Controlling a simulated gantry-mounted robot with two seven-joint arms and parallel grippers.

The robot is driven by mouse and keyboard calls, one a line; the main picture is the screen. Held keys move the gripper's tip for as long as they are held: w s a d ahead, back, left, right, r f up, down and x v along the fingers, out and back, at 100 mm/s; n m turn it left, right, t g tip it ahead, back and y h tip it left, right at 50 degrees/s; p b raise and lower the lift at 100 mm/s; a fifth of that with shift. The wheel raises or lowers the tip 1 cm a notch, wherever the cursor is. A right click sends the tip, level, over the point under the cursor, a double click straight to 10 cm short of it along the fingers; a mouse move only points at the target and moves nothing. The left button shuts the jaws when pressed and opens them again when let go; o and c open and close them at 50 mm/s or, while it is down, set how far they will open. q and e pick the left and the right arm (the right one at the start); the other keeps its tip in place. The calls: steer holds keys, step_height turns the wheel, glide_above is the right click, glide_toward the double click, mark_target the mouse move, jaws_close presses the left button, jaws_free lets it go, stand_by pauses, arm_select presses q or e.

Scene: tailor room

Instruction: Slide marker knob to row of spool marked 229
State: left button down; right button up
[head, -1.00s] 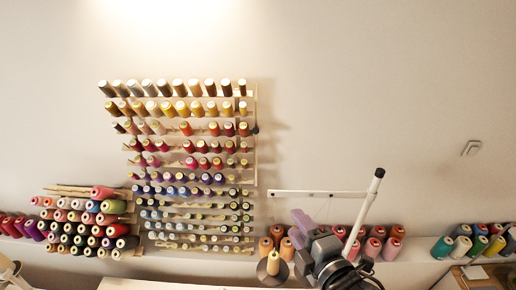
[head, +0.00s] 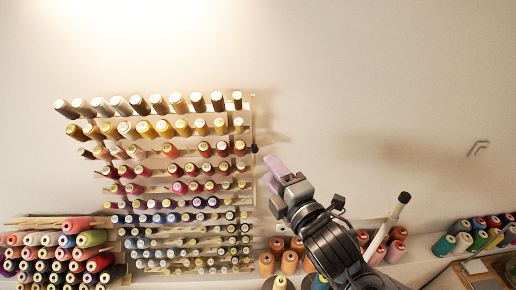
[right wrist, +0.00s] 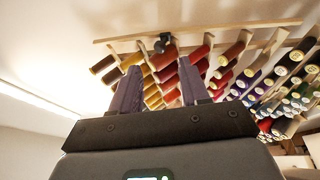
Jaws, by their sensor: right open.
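The marker knob (head: 254,148) is a small dark knob on the vertical rail (head: 253,120) at the right edge of the spool rack. It sits about level with the third row from the top. In the right wrist view the knob (right wrist: 163,45) shows beyond the fingertips, near the rail. My right gripper (head: 270,173) is open, with purple fingers, just below and right of the knob and apart from it. In the right wrist view the gripper (right wrist: 160,72) has empty space between its fingers. No spool number is legible. My left gripper is not in view.
Spools (head: 178,103) fill the rack's rows left of the rail. A pile of spools (head: 68,252) lies at lower left. More cones (head: 290,262) stand on the ledge below, beside a white rod (head: 392,222).

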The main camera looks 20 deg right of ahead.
mark_target(255, 150)
steer(key=w, duration=0.1)
steer(key=w+p, duration=0.1)
steer(key=w, duration=0.3)
steer(key=shift+w+a+r+p, duration=0.15)
steer(key=shift+a+p, duration=0.1)
steer(key=shift+p, duration=0.15)
steer(key=shift+w+a, duration=0.1)
steer(key=shift+w, duration=0.8)
steer(key=shift+c, duration=0.3)
steer(key=c, duration=0.7)
jaws_close()
steer(key=shift+p, duration=0.3)
